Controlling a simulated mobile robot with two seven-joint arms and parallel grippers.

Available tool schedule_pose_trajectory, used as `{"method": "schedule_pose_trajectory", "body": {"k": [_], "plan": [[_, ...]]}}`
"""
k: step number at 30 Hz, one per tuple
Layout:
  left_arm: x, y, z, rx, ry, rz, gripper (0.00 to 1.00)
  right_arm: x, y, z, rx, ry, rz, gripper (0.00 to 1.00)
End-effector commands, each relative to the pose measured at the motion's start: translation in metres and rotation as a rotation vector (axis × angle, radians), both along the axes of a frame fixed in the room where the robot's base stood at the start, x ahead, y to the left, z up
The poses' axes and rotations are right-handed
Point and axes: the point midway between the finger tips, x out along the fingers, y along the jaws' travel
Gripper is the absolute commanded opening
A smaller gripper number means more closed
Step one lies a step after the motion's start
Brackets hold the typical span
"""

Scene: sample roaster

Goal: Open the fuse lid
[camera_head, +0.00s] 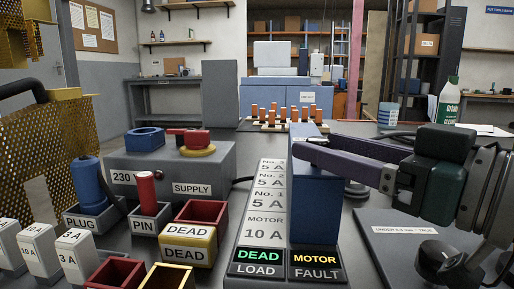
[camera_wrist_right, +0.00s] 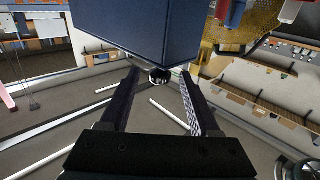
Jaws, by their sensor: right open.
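A long dark blue box-like cover (camera_head: 317,205), which I take to be the fuse lid, stands on the bench right of the fuse label strip (camera_head: 263,205). I cannot tell its hinge or whether it is closed. My right gripper (camera_head: 315,146) comes in from the right with its fingers apart at the cover's far upper end. In the right wrist view, a blue box face (camera_wrist_right: 150,30) lies just beyond my open fingertips (camera_wrist_right: 158,78). A small dark round knob (camera_wrist_right: 160,75) shows between them, and I cannot tell whether they touch it.
Left of the strip are a grey supply box (camera_head: 175,165), a blue plug (camera_head: 88,185), a red pin (camera_head: 146,190) and small bins. White fuse blocks (camera_head: 75,255) stand front left. Orange-topped pieces (camera_head: 285,115) stand behind the cover. A green-labelled bottle (camera_head: 448,102) stands back right.

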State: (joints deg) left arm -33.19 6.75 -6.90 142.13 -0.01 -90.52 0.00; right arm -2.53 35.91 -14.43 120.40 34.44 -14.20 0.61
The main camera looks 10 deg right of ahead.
Motion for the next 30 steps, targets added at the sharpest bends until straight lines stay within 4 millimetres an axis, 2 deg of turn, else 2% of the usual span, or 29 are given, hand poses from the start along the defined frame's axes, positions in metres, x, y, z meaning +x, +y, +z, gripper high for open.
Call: {"method": "schedule_pose_trajectory", "body": {"k": [3, 9, 21, 23, 30], "plan": [[0.0, 0.001, -0.009, 0.004, -0.001, -0.002, 0.0, 0.018, 0.01, -0.001, 0.002, -0.004, -0.001, 0.63], [0.0, 0.002, -0.015, 0.007, 0.0, -0.004, 0.0, 0.039, 0.022, -0.001, 0.001, -0.002, -0.001, 0.63], [0.0, 0.002, -0.017, 0.006, 0.0, -0.003, 0.0, 0.046, 0.026, 0.0, -0.002, 0.001, 0.0, 0.63], [0.0, 0.002, -0.017, 0.006, 0.0, -0.003, 0.0, 0.046, 0.026, 0.0, -0.002, 0.001, 0.0, 0.59], [0.0, 0.001, -0.017, 0.001, 0.001, -0.001, 0.0, 0.046, 0.026, 0.0, -0.002, 0.001, 0.0, 0.32]]}}
